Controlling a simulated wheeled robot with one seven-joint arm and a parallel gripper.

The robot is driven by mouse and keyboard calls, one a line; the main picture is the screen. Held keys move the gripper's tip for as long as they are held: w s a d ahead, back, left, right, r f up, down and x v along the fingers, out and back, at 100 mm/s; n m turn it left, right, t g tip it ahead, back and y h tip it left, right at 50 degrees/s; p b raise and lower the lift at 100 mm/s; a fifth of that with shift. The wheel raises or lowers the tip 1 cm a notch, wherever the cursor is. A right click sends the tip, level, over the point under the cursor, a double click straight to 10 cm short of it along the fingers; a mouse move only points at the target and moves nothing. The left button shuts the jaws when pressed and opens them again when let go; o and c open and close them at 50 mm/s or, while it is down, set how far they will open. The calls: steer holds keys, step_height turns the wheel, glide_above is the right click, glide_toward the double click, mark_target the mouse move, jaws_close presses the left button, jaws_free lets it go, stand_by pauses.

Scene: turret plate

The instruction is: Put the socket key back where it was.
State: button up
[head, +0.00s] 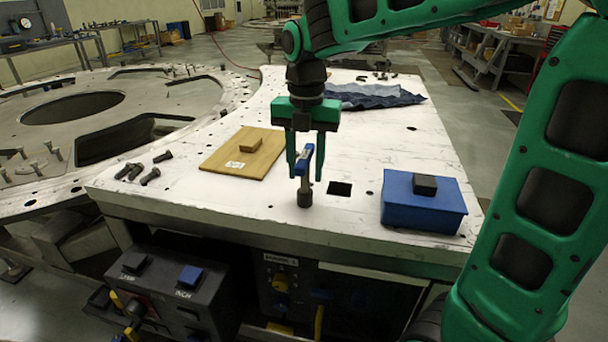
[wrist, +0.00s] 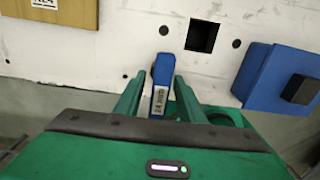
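The socket key has a blue handle (head: 303,160) above a dark socket end (head: 305,195). It stands upright, socket down, on the white plate (head: 240,205) near its front edge. In the wrist view the handle (wrist: 163,78) carries a "24 mm" label. My gripper (head: 305,175) points straight down over the key, one finger on each side of the handle. In the wrist view (wrist: 160,82) narrow gaps seem to show between handle and fingers, so it looks open around it. The middle of the shaft is partly hidden.
A wooden board (head: 225,163) with a block and label lies left of the key. Right are a square hole (head: 340,188) and a blue box (head: 400,212) with a black block. Dark bolts (head: 130,172) lie left; a blue cloth (head: 370,97) lies behind.

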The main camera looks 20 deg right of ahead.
step_height(320, 180, up, 10)
steer(key=shift+f, duration=0.1)
stand_by(0.6)
